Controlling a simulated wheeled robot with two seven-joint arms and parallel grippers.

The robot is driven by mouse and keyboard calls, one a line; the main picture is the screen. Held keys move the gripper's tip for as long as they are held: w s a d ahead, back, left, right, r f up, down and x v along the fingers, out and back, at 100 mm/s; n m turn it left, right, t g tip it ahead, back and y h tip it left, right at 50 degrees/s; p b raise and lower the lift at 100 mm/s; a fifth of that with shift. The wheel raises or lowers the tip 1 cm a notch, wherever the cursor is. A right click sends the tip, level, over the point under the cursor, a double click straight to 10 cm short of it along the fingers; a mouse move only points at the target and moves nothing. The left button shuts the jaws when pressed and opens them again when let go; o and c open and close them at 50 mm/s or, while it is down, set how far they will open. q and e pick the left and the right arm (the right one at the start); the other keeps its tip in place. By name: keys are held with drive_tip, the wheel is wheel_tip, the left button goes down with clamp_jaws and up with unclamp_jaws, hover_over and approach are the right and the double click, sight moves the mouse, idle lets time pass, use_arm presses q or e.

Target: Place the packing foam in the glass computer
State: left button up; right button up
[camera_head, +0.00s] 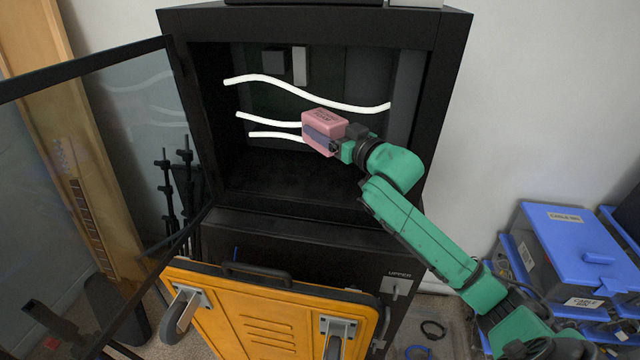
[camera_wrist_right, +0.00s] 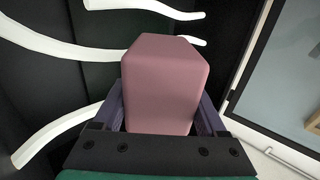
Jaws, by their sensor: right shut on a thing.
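The pink packing foam (camera_head: 322,119) is a block held at the opening of the glass computer, in front of its white tubes. My right gripper (camera_head: 322,138) is shut on the foam, with a finger along its side. In the right wrist view the foam (camera_wrist_right: 162,85) stands between the two fingers of the right gripper (camera_wrist_right: 165,118). The glass computer (camera_head: 452,60) is a black case with its glass door (camera_head: 90,150) swung open to the left. The case floor below the foam looks bare and dark. My left gripper is not in view.
Three white tubes (camera_head: 270,80) cross the case interior. A yellow wheeled cart (camera_head: 230,310) stands in front of the lower black cabinet (camera_head: 300,240). Blue bins (camera_head: 575,235) stand at the right. A wooden guitar-like object (camera_head: 75,190) shows behind the glass door.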

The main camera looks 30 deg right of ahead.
drive_tip(key=shift+m+h, duration=0.4)
drive_tip(key=shift+h, duration=0.2)
drive_tip(key=d+r, duration=0.1)
drive_tip(key=w+r, duration=0.1)
drive_tip(key=r, duration=0.1)
drive_tip(key=d+r, duration=0.1)
drive_tip(key=shift+w+d+r, duration=0.15)
drive_tip(key=shift+d, duration=0.2)
drive_tip(key=f, duration=0.5)
drive_tip(key=f+p, duration=0.1)
drive_tip(key=f, duration=0.2)
drive_tip(key=shift+s+f, duration=0.3)
drive_tip(key=shift+f, duration=0.05)
wheel_tip(320, 180, down, 11)
drive_tip(key=shift+r+p, duration=0.1)
drive_tip(key=shift+p, duration=0.4)
drive_tip(key=o, duration=1.3)
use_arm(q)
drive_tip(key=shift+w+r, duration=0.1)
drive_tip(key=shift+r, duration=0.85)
